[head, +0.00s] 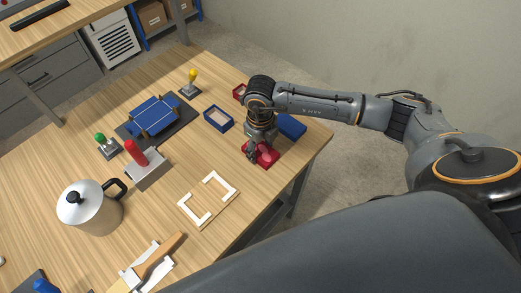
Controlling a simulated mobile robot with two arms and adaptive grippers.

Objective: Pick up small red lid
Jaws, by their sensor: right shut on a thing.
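The small red lid (267,155) is near the right edge of the wooden table. My right gripper (257,156) reaches down onto it from above and is shut on it. The fingers hide part of the lid, and I cannot tell whether it is lifted off the table. My left gripper is not in the head view.
A blue lid (291,127) lies just behind my right gripper, with a small red box (240,92) and an open blue box (218,118) to its left. A white corner frame (208,200) lies in front.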

